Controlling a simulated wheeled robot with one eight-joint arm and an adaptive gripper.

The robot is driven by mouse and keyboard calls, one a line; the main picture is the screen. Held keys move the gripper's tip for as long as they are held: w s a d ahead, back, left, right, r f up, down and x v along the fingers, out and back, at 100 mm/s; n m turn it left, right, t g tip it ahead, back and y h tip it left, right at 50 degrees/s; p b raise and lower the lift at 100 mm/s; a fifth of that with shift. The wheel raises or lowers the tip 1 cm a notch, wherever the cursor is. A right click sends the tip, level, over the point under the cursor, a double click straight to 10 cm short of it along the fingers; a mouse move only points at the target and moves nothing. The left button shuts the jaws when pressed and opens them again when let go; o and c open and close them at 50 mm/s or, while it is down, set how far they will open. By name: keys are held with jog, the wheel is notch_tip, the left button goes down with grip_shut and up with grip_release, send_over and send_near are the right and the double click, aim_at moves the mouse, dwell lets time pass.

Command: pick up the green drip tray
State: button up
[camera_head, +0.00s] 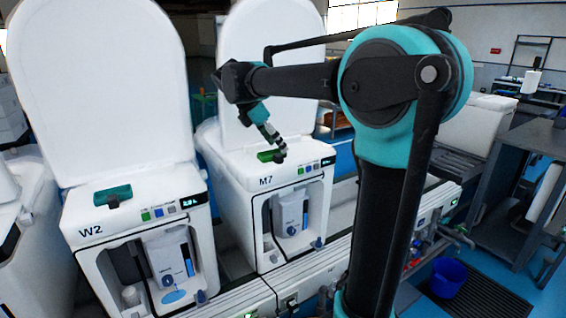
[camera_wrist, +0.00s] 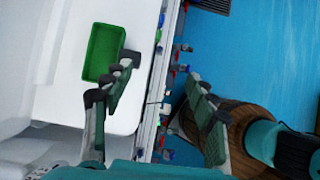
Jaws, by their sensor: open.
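The green drip tray (camera_head: 266,156) lies on the white top of the unit marked M7, in front of its raised lid. In the wrist view the tray (camera_wrist: 103,52) is a shallow green rectangle at the upper left, lying on the white surface. My gripper (camera_head: 279,146) is just above the tray in the head view and partly overlaps it. In the wrist view my gripper (camera_wrist: 164,75) is open and empty, its fingers wide apart. The tray lies left of the left finger, not between the fingers. Whether they touch is unclear.
A second, darker green tray (camera_head: 112,195) sits on the unit marked W2 to the left. Tall raised white lids (camera_head: 98,90) stand behind both units. A rail with fittings (camera_head: 330,262) runs along the front. A blue bucket (camera_head: 448,277) stands on the floor at right.

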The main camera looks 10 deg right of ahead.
aim_at(274, 156)
jog(key=x, duration=0.8)
jog(key=shift+a, duration=0.1)
jog(key=shift+c, duration=0.2)
grip_shut()
dwell(0.5)
